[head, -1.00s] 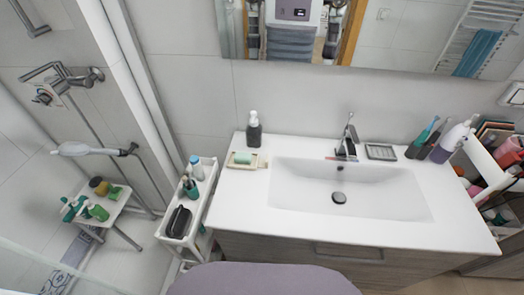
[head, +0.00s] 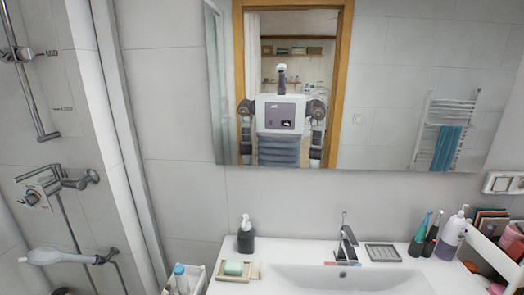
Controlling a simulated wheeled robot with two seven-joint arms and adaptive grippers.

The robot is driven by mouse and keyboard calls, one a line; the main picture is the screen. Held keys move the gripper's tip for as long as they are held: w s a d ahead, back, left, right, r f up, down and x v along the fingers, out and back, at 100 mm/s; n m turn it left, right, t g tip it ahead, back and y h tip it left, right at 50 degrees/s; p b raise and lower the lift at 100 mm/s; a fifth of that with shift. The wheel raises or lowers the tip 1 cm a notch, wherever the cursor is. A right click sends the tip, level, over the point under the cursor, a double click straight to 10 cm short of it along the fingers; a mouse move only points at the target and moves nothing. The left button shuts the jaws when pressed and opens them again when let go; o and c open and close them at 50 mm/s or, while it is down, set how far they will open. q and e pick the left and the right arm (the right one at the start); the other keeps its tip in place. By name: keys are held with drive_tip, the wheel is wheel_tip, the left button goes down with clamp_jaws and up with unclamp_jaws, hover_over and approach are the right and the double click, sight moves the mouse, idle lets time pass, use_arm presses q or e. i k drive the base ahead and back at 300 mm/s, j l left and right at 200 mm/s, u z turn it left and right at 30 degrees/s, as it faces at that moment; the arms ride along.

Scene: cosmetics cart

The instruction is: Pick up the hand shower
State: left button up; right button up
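The white hand shower (head: 45,256) hangs at the lower left of the head view, inside the shower area. Its head points left and its handle end rests at a metal wall holder (head: 104,257). It lies roughly level. A metal mixer tap (head: 62,181) is on the wall above it, with a hose running down past the handle. Neither of my grippers shows directly in the head view. The mirror shows a robot's reflection with its arms low at its sides, too small to read any gripper.
A glass or panel edge (head: 112,130) separates the shower from the sink area. The white sink counter (head: 225,284) holds a soap dispenser (head: 246,236), a soap dish, a faucet (head: 346,242) and bottles at right. A white cart (head: 196,275) stands left of the counter.

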sight(47, 253)
drive_tip(key=u, duration=1.65)
drive_tip(key=i+j+u, duration=0.2)
drive_tip(key=u, duration=0.3)
drive_tip(key=i+u, duration=0.5)
drive_tip(key=j+z, duration=0.15)
drive_tip(key=j, duration=0.2)
